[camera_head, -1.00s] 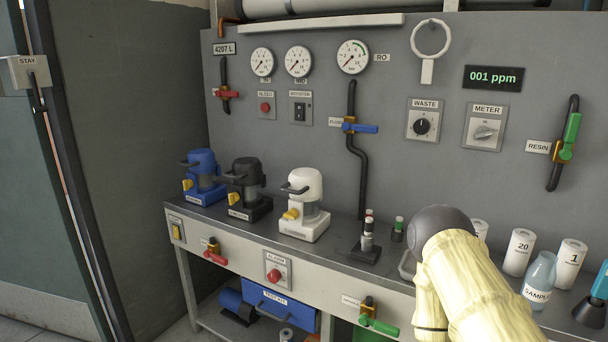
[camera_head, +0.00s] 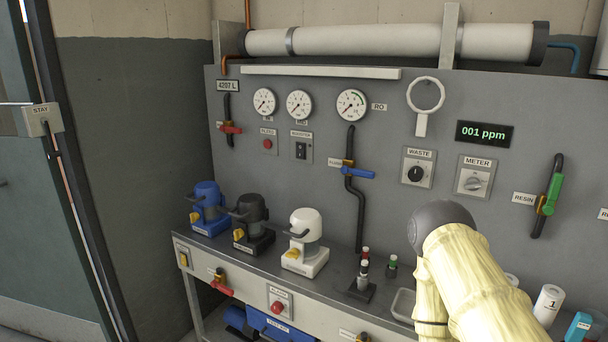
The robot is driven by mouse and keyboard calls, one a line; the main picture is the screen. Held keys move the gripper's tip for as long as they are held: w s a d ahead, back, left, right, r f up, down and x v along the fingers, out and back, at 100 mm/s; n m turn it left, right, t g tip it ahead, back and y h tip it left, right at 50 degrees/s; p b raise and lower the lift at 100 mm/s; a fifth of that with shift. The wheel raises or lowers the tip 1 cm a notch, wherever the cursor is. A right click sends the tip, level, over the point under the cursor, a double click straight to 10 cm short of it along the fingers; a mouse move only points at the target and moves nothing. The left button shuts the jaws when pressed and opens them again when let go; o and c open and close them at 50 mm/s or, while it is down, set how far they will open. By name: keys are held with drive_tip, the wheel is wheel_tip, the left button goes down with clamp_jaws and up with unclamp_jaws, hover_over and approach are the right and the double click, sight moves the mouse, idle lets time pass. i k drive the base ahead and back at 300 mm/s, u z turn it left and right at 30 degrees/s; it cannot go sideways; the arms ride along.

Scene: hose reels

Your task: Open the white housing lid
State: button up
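The white housing (camera_head: 305,243) stands upright on the grey bench at the centre left. Its rounded white lid (camera_head: 306,222) sits down on top and looks closed. A dark handle (camera_head: 297,233) sticks out to the left from the lid, and a yellow knob (camera_head: 292,254) is low on the front. My arm, in a pale yellow sleeve with a dark joint, is at the lower right, apart from the housing. My gripper is not visible in this view.
A black housing (camera_head: 252,223) and a blue housing (camera_head: 208,208) stand to its left. A small stand with vials (camera_head: 362,284) is to its right on the bench. Gauges, valves and switches cover the panel (camera_head: 300,175) behind. A long white tube (camera_head: 380,41) runs above.

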sight(305, 223)
drive_tip(key=z, duration=0.05)
drive_tip(key=k, duration=0.5)
drive_tip(key=u, duration=2.05)
drive_tip(key=i, duration=0.95)
drive_tip(key=z, duration=1.9)
